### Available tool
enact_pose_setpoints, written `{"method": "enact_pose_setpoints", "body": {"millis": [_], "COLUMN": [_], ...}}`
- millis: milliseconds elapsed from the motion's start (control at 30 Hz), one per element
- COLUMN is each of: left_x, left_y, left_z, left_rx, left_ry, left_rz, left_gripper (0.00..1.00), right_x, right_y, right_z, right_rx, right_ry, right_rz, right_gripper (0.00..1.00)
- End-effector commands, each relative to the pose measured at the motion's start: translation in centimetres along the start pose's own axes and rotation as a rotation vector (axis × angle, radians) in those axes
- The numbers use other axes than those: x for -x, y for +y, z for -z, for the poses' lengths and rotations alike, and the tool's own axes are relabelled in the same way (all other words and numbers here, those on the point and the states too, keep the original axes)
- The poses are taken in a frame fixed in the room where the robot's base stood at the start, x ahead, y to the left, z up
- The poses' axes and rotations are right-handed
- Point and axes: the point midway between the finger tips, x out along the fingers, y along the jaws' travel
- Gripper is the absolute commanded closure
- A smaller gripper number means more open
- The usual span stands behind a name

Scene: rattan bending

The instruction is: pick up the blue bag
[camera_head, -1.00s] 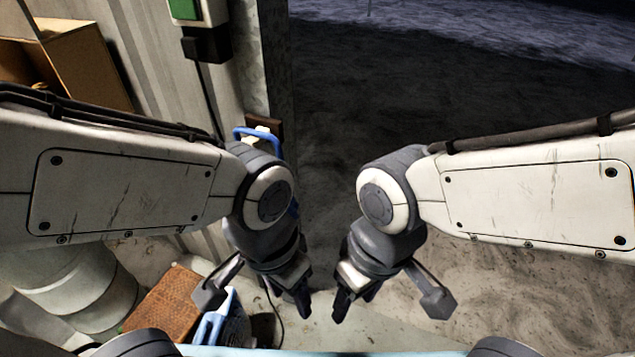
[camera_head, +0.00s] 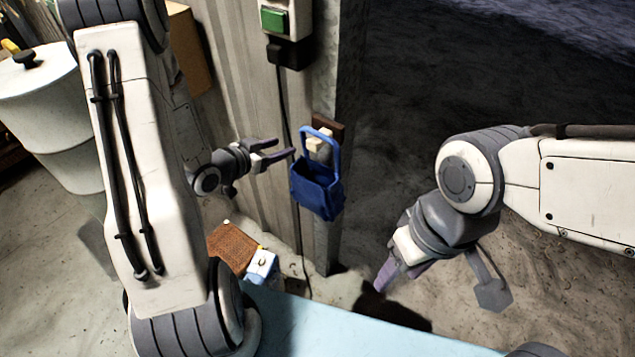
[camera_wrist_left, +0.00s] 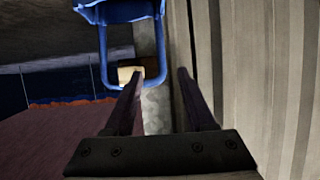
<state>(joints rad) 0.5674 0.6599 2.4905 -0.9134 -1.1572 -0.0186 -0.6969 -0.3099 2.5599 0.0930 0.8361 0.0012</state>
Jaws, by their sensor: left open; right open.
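The blue bag (camera_head: 318,190) hangs by its loop handle (camera_head: 335,150) from a pale peg on a dark wall plate. My left gripper (camera_head: 283,153) is open beside the handle, just left of it, pointing right. In the left wrist view, the bag (camera_wrist_left: 125,12) is at the top and its handle loop reaches down to the fingertips. One handle strand appears between the open fingers (camera_wrist_left: 160,75); whether they touch it I cannot tell. My right gripper (camera_head: 380,280) is low, right of the bag, over the ground, and looks empty.
A corrugated wall (camera_head: 265,110) stands behind my left gripper. A switch box (camera_head: 285,20) with a green button and cable is above. A brown brick-like block (camera_head: 232,247) and a blue-white container (camera_head: 262,265) sit on the floor below. A white drum (camera_head: 50,120) stands far left.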

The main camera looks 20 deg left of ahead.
Motion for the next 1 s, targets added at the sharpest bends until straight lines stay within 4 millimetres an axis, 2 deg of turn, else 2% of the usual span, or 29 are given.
{"method": "enact_pose_setpoints", "body": {"millis": [67, 300, 467, 700, 800, 1000], "left_x": [-0.2, -3.8, -5.0, -8.0, -9.3, -10.1], "left_y": [-0.3, -0.3, -0.3, -0.1, -0.1, -0.2], "left_z": [0.2, 0.4, 0.5, 1.1, 0.9, 0.8], "left_rx": [0.012, 0.011, 0.011, 0.011, 0.011, 0.012], "left_ry": [0.021, 0.027, 0.027, 0.025, 0.025, 0.026], "left_rz": [-0.001, -0.003, -0.001, -0.003, -0.002, 0.0], "left_gripper": [0.45, 0.45, 0.45, 0.45, 0.45, 0.45], "right_x": [0.4, 1.4, 1.6, 3.9, 4.1, 4.2], "right_y": [0.0, -0.1, -0.1, -0.3, -0.3, -0.3], "right_z": [0.0, 0.1, 0.1, 0.2, 0.2, 0.2], "right_rx": [0.0, -0.001, -0.001, -0.002, -0.002, -0.002], "right_ry": [0.0, 0.0, 0.0, 0.0, 0.0, 0.0], "right_rz": [0.0, 0.0, 0.0, 0.0, 0.0, 0.0], "right_gripper": [0.43, 0.43, 0.43, 0.43, 0.43, 0.43]}}
